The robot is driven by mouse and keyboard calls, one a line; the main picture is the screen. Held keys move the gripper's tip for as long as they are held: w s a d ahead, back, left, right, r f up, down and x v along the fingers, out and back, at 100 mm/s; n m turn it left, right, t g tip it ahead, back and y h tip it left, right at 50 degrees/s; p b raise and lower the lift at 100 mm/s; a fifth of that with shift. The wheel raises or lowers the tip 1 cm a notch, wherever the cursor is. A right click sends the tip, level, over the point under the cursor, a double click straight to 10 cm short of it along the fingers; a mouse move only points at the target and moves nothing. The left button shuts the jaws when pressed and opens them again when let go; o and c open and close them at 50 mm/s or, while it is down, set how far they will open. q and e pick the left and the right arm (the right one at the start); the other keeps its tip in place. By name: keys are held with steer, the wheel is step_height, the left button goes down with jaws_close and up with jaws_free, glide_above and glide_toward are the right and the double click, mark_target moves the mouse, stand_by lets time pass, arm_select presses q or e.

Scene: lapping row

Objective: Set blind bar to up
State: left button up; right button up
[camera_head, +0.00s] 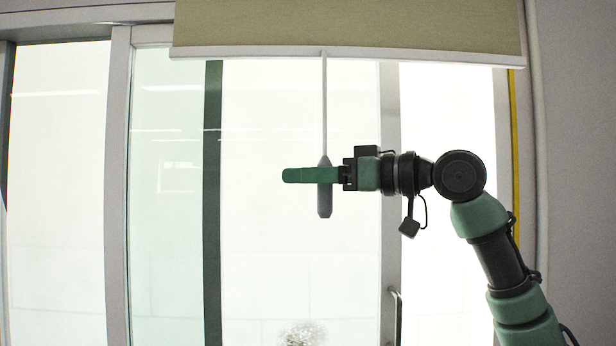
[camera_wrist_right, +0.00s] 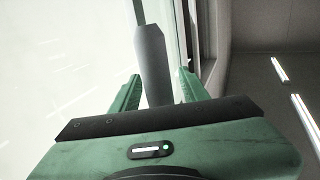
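A beige roller blind (camera_head: 350,22) hangs across the top of the glazed front, with a pale bottom bar (camera_head: 440,57). A thin rod hangs from the bar and ends in a grey handle (camera_head: 325,208). My right gripper (camera_head: 290,175) reaches in from the right at the handle's height, a green finger crossing in front of its middle. In the right wrist view the handle (camera_wrist_right: 152,60) stands between the two green fingers, with a gap seen at the sides, so the gripper looks open around it. My left gripper is not in view.
Glass panels with pale frames (camera_head: 117,200) and a dark green upright (camera_head: 212,200) stand behind. A door pull (camera_head: 396,310) shows below the arm. A grey wall (camera_head: 580,130) lies at the right. The space left of the gripper is free.

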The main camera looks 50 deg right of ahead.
steer(key=b+v, duration=0.3)
steer(key=v, duration=0.4)
steer(key=shift+s+d, duration=0.15)
steer(key=shift+s, duration=0.25)
stand_by(0.4)
